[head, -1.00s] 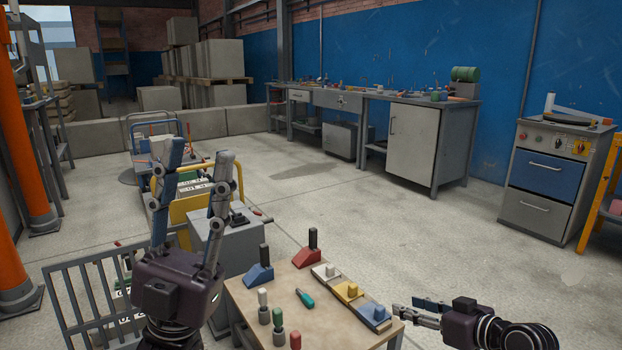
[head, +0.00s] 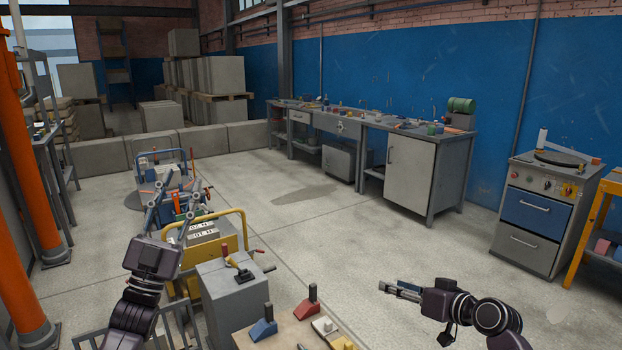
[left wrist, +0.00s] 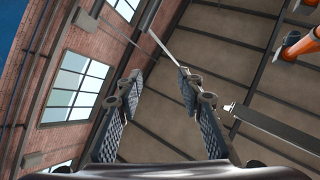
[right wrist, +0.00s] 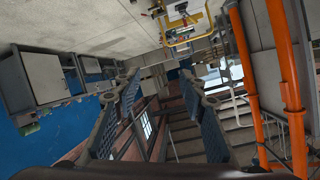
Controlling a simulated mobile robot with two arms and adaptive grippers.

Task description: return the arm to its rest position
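My left gripper (head: 172,204) points upward at the left of the head view, above the floor and clear of the worktable. Its two fingers stand apart with nothing between them in the left wrist view (left wrist: 160,80), with roof and windows behind. My right gripper (head: 384,288) is held out to the right of the worktable, pointing left in the head view. Its fingers are apart and empty in the right wrist view (right wrist: 158,80). Neither gripper touches anything.
A wooden worktable (head: 283,335) with a blue block (head: 263,328), a red block (head: 307,308) and a white block (head: 325,326) is at the bottom. A grey cabinet (head: 235,295) and a yellow-framed cart (head: 205,240) stand behind it. Open floor (head: 350,240) lies beyond.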

